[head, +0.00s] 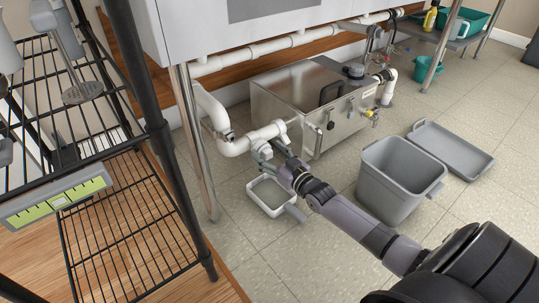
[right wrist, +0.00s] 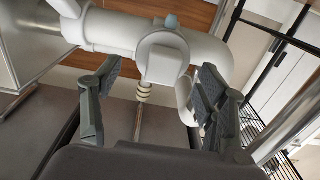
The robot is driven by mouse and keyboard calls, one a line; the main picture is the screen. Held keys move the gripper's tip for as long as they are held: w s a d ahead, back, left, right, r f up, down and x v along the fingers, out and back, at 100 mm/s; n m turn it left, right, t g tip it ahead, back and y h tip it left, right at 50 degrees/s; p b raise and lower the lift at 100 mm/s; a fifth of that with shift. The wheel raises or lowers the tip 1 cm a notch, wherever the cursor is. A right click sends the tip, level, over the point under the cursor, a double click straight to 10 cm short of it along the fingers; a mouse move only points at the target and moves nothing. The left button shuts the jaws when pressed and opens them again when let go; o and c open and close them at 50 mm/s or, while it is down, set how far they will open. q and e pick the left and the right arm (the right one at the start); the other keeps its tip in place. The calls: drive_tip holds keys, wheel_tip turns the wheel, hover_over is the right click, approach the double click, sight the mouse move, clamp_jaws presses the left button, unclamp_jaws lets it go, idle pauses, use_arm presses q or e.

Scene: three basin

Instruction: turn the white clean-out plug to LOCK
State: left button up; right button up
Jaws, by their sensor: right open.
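The white clean-out plug (right wrist: 163,64) shows in the right wrist view as a square-faced knob in a round collar on the white drain pipe (right wrist: 110,30). In the head view the pipe's plug end (head: 266,132) sits left of the steel box, partly hidden by my gripper. My right gripper (head: 270,149) is close to it. In the right wrist view the fingers of this gripper (right wrist: 155,100) stand apart on either side of the plug. I cannot tell whether they touch it. No LOCK mark is readable. My left gripper is not in view.
The steel box (head: 310,105) stands right of the pipe. A grey bin (head: 390,195) and a flat grey lid (head: 452,150) are to the right. A black wire rack (head: 130,215) stands left.

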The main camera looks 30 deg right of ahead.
drive_tip(key=shift+c, duration=0.2)
drive_tip(key=c, duration=1.2)
